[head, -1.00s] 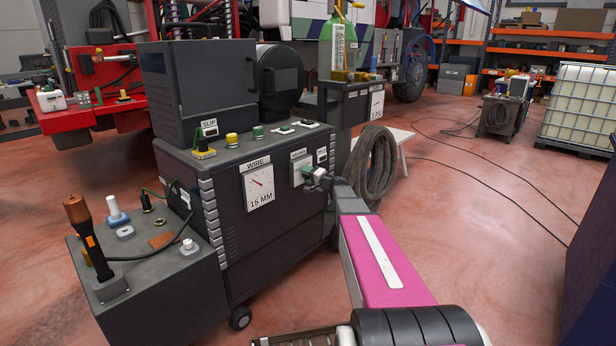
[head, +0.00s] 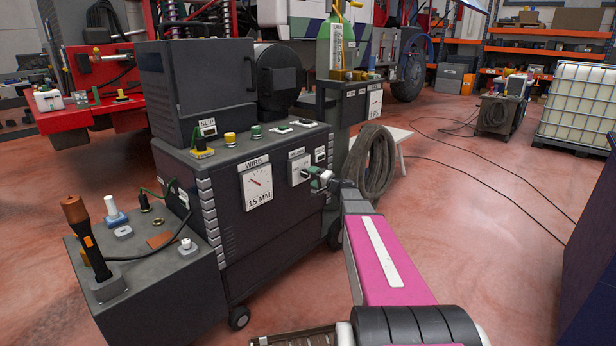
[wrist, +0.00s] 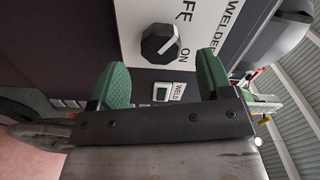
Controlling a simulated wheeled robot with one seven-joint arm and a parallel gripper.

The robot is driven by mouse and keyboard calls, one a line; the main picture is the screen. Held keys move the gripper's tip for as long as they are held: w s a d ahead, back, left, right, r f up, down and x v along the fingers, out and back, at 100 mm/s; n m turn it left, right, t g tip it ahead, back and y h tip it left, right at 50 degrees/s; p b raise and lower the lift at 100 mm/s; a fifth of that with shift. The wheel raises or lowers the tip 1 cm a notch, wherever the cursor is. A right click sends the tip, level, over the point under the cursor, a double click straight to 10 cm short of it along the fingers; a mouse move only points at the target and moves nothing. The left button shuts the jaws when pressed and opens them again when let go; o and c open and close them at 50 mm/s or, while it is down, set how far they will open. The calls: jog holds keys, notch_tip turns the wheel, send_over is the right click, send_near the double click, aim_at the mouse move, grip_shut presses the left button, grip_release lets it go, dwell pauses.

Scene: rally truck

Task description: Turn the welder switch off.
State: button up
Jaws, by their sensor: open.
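The welder (head: 275,205) is a dark cabinet with a WIRE gauge and a white switch plate (head: 297,164) on its front. In the wrist view, the welder switch (wrist: 160,43) is a black rotary knob with a white mark on the side towards the right. It sits on the white plate (wrist: 204,22) lettered WELDER, ON and partly hidden OFF. My gripper (wrist: 163,78) has green fingertips spread apart, with nothing between them. The knob lies just beyond them, apart from them. In the head view my gripper (head: 319,179) is in front of the switch plate and partly covers it.
A small WELD indicator (wrist: 161,93) shows below the knob in the wrist view. A coiled hose (head: 371,165) hangs at the cabinet's right end. A side box (head: 150,275) with a torch stands at left. Open floor lies to the right.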

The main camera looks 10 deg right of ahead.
jog(key=v, duration=0.6)
jog(key=shift+s, duration=0.15)
jog(key=s+a+f+n+g+h, duration=0.2)
jog(key=s+a+f+n+g, duration=0.3)
jog(key=s+a+f+g, duration=0.65)
jog(key=s+f+n+g+h, duration=0.2)
jog(key=s+h, duration=0.6)
jog(key=s, duration=1.2)
notch_tip(320, 180, down, 2)
jog(key=shift+f+n+g+h, duration=0.2)
jog(key=shift+n+g+h, duration=0.1)
jog(key=shift+g, duration=0.25)
